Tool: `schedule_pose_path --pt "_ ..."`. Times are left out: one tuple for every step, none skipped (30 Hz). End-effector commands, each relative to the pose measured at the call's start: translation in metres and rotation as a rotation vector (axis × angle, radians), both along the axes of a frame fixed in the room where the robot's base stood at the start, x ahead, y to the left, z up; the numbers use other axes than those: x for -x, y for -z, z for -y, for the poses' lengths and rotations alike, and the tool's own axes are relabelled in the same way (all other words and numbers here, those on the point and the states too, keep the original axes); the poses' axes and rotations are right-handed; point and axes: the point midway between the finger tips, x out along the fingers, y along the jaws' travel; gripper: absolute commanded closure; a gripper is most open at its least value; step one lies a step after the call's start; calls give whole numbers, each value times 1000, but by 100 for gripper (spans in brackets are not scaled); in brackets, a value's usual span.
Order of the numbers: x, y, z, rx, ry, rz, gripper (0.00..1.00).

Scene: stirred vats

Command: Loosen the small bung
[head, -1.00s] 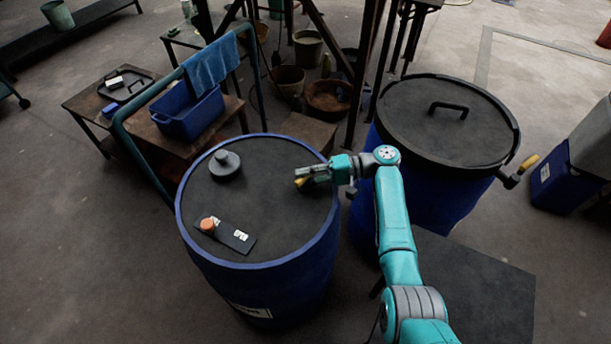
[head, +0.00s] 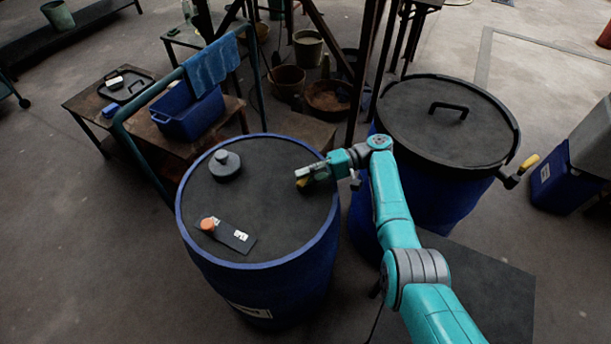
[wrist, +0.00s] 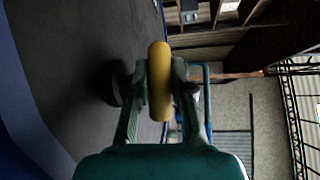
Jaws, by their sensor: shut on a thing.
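The small bung shows as a yellow grip (wrist: 160,82) held between the two fingers in the wrist view. In the head view only a bit of the yellow (head: 302,183) shows at the right part of the blue drum's dark lid (head: 265,215). My gripper (head: 308,178) is shut on it, low over the lid, reaching in from the right. The gripper also fills the lower wrist view (wrist: 158,95). The bung's base is hidden, so I cannot tell how it sits in the lid.
A larger dark bung (head: 226,165) stands on the same lid, left of my gripper. A dark plate (head: 235,236) with an orange knob (head: 208,225) lies at its front. A second lidded blue drum (head: 450,125) stands close on the right. A teal rail (head: 118,135) runs behind left.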

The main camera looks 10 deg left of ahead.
Motion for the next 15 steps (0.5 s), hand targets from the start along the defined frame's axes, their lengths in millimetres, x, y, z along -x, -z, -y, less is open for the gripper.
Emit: schedule_pose_path --pt "0 1 0 1 0 0 100" --pt "0 1 0 1 0 0 100" --pt "0 1 0 1 0 0 76" --pt "0 1 0 0 0 -1 68" --pt "0 1 0 0 0 -1 61" --pt "0 1 -1 0 0 -1 52" --pt "0 1 0 0 0 -1 52" --pt "0 1 0 0 0 -1 52" --pt "0 1 0 0 0 -1 52" --pt "0 0 0 0 0 -1 52" --pt "0 0 0 0 0 -1 52" --pt "0 0 0 0 0 -1 52" --pt "0 0 0 0 0 -1 52" --pt "0 0 0 0 0 -1 52" --pt "0 0 0 1 1 -1 52"
